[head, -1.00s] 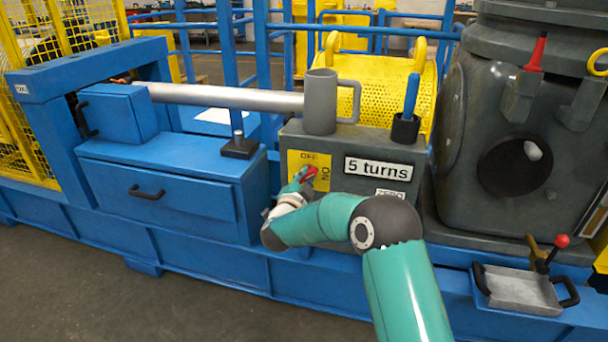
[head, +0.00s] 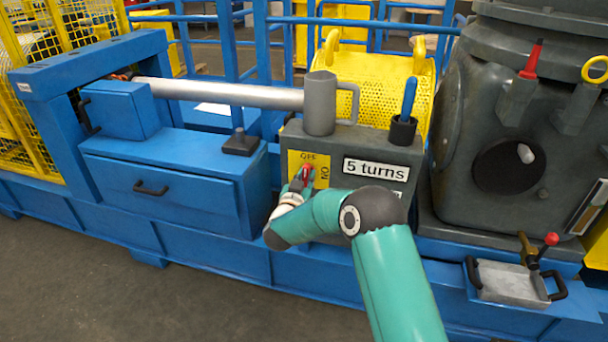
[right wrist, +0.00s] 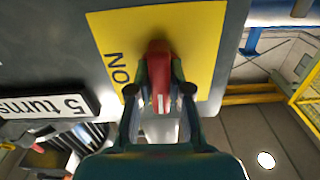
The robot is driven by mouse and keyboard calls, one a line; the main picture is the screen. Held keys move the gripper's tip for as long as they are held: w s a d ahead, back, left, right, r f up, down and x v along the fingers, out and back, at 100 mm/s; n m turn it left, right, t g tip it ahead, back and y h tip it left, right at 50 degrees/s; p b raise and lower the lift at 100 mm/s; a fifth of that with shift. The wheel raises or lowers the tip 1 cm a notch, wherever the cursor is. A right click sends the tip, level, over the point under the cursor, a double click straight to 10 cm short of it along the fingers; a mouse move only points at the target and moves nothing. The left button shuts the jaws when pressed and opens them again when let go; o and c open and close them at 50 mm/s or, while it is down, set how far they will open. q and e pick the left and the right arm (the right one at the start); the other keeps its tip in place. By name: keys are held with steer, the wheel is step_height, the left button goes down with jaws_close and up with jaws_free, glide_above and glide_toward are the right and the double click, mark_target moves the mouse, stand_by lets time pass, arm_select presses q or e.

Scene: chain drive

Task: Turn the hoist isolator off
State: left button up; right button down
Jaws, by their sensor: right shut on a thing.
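The hoist isolator is a red handle (head: 306,171) on a yellow plate (head: 321,161) on the front of the grey box. The plate reads OFF at its top and ON at its right side. My right gripper (head: 299,182) is shut on the red handle from the front. In the right wrist view the red handle (right wrist: 159,72) sits between the two fingers (right wrist: 160,100). That view is upside down; ON shows left of the handle and OFF is hidden. The handle stands about upright, pointing towards OFF. My left gripper is not in view.
A blue drawer unit (head: 180,170) stands to the left. A metal tray (head: 512,283) lies at the lower right.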

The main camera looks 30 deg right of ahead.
steer(key=shift+d+f+n, duration=0.1)
steer(key=shift+f+n, duration=0.05)
steer(key=shift+n, duration=0.15)
steer(key=c, duration=1.1)
jaws_free()
steer(key=shift+s, duration=0.1)
steer(key=shift+s+a, duration=0.2)
steer(key=shift+a, duration=0.25)
steer(key=v, duration=1.1)
steer(key=shift+d, duration=0.1)
